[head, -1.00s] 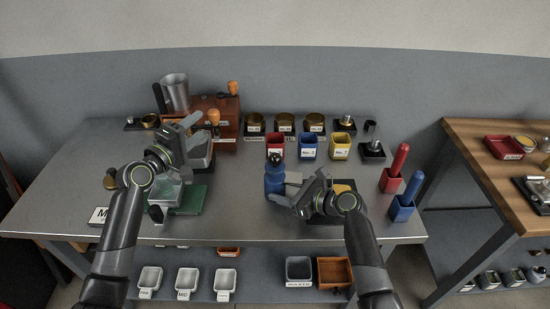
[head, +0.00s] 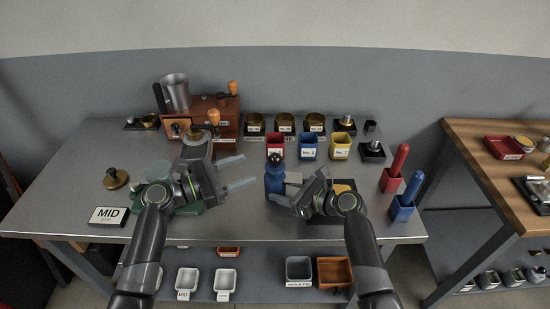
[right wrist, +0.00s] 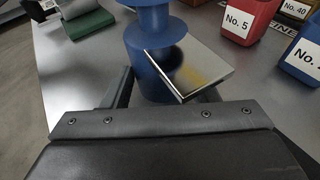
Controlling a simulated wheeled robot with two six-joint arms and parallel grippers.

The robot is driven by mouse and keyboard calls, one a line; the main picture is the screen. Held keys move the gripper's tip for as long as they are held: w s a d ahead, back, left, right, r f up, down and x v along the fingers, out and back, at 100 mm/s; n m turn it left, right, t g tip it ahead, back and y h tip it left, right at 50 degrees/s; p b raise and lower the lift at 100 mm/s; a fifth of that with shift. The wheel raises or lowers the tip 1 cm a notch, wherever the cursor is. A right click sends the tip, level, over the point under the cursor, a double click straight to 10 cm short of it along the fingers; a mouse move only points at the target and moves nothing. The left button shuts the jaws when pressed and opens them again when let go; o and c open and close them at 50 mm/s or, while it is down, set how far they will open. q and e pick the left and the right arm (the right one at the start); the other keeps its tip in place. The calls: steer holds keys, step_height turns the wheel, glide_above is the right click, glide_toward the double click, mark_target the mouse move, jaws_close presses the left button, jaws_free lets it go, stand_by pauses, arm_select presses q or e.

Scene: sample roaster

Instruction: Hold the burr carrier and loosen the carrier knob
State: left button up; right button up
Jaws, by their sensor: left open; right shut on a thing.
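The blue upright body that looks like the burr carrier (head: 275,181) stands in the middle of the table, with a dark knob (head: 277,157) on top. In the right wrist view its blue body (right wrist: 150,63) has a wide flange, and a shiny square plate (right wrist: 190,66) shows in front of it. My right gripper (head: 291,192) is shut on the burr carrier low down from the right; the plate partly hides the grip. My left gripper (head: 236,173) is open and empty, to the left of the carrier, its fingers pointing right towards it and apart from it.
A grinder with a green base (head: 190,209) stands partly behind my left gripper. Red (head: 275,147), blue (head: 309,148) and yellow (head: 340,147) bins stand behind the carrier. The front middle is clear.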

mark_target(270, 162)
arm_select(q)
steer(key=x, duration=0.9)
steer(key=shift+w+d, duration=0.2)
steer(key=shift+d, duration=0.15)
steer(key=c, duration=0.9)
steer(key=shift+n+t+y, duration=1.3)
steer(key=shift+n+t, duration=0.3)
steer(key=shift+t, duration=0.3)
steer(key=shift+c, duration=0.2)
steer(key=o, duration=0.9)
steer(key=shift+o, duration=0.2)
steer(key=shift+s, duration=0.1)
steer(key=v, duration=1.2)
